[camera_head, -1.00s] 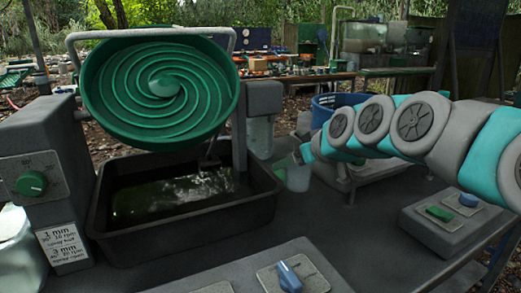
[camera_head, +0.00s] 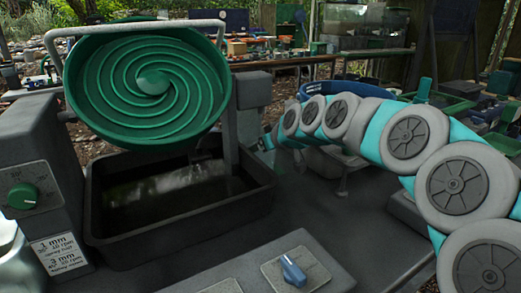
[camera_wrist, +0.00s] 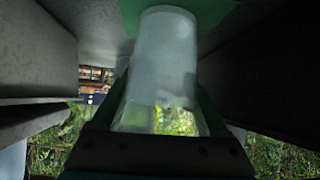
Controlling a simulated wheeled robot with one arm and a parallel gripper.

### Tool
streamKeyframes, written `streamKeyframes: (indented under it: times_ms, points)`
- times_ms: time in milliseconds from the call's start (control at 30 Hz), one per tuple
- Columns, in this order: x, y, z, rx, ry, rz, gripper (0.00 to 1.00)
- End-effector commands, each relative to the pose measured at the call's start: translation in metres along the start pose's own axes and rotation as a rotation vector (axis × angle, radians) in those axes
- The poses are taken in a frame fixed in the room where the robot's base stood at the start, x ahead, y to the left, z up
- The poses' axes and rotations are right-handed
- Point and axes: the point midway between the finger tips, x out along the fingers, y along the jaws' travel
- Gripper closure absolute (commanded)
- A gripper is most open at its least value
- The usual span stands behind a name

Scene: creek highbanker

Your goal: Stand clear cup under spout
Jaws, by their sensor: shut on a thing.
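A clear, frosted cup (camera_wrist: 165,55) fills the middle of the wrist view. My gripper (camera_wrist: 163,105) is shut on it, with a finger along each side. In the head view my gripper (camera_head: 266,143) is just right of the black tub, under the grey block (camera_head: 253,90) on the wheel's post. The cup cannot be made out in the head view. A green surface (camera_wrist: 132,14) lies behind the cup's far end in the wrist view. I cannot tell which part is the spout, or whether the cup touches anything below it.
The green spiral wheel (camera_head: 150,85) stands over the black tub (camera_head: 225,208) of water. A control box with a green knob (camera_head: 22,196) is at left. A blue switch (camera_head: 291,270) is in front. A blue bin (camera_head: 335,86) is behind my arm. Dark walls (camera_wrist: 265,85) crowd the wrist view.

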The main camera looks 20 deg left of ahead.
Motion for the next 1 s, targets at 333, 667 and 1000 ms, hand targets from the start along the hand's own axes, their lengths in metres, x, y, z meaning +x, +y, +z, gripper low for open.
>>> streamKeyframes:
  times_ms: [333,667,1000]
  points:
    - [0.001,0.000,0.002,0.000,0.000,0.000,0.20]
    - [0.001,0.000,0.002,0.000,-0.001,0.000,0.00]
    - [-0.020,0.000,0.000,0.000,0.000,0.000,0.00]
